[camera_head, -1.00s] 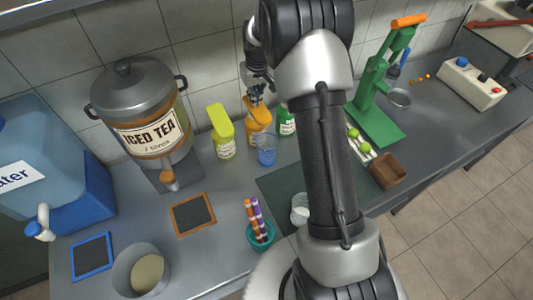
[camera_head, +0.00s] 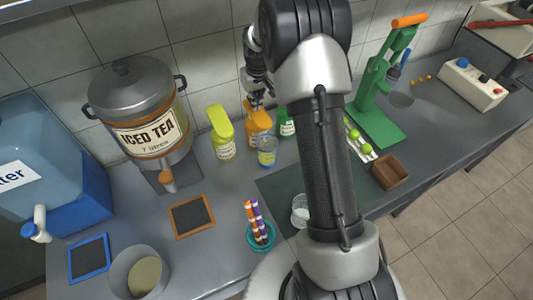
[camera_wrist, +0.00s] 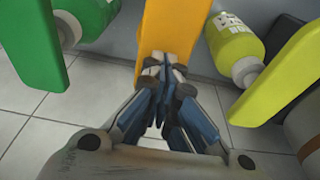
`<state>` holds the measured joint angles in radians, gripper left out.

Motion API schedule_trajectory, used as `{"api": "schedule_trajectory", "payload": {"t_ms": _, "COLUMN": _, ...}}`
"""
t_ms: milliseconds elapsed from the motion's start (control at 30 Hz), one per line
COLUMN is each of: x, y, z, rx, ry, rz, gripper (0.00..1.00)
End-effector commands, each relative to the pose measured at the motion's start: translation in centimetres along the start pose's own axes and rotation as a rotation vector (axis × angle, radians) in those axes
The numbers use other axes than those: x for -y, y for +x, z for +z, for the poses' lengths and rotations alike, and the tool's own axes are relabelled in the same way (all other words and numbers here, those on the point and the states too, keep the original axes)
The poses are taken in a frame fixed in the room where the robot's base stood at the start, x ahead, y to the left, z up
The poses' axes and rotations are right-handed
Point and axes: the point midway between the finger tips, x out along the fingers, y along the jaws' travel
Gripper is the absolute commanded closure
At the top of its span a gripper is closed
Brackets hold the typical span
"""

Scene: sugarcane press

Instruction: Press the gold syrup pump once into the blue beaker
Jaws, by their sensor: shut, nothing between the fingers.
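The gold syrup pump (camera_head: 258,121) is an orange bottle with a long flat head, standing near the wall between a yellow-green and a green one. Its head also shows in the wrist view (camera_wrist: 172,28). My gripper (camera_head: 257,103) is above the pump head, fingers shut and empty, pointing down. In the wrist view the fingertips (camera_wrist: 163,66) overlap the head and appear to touch it. The blue beaker (camera_head: 267,152) stands upright just in front of the pump, below its spout side. It shows a yellowish tint inside.
The yellow-green pump (camera_head: 223,133) is close on the left and the green pump (camera_head: 287,122) close on the right. An iced tea urn (camera_head: 140,112) stands farther left. A green press (camera_head: 376,100) stands to the right.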

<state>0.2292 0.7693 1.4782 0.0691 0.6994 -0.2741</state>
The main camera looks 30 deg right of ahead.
Motion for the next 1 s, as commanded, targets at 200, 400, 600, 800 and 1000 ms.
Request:
{"api": "schedule_trajectory", "payload": {"t_ms": 200, "x": 0.0, "y": -1.3, "z": -0.1, "rx": 0.005, "ry": 0.000, "rz": -0.001, "gripper": 1.00}}
{"api": "schedule_trajectory", "payload": {"t_ms": 400, "x": 0.0, "y": -2.5, "z": -0.4, "rx": 0.004, "ry": 0.000, "rz": -0.001, "gripper": 1.00}}
{"api": "schedule_trajectory", "payload": {"t_ms": 600, "x": 0.0, "y": -3.7, "z": -0.7, "rx": 0.003, "ry": 0.000, "rz": 0.000, "gripper": 1.00}}
{"api": "schedule_trajectory", "payload": {"t_ms": 800, "x": 0.0, "y": -3.9, "z": -0.7, "rx": 0.002, "ry": 0.000, "rz": 0.000, "gripper": 1.00}}
{"api": "schedule_trajectory", "payload": {"t_ms": 1000, "x": 0.0, "y": -3.9, "z": -0.8, "rx": 0.001, "ry": 0.000, "rz": 0.000, "gripper": 1.00}}
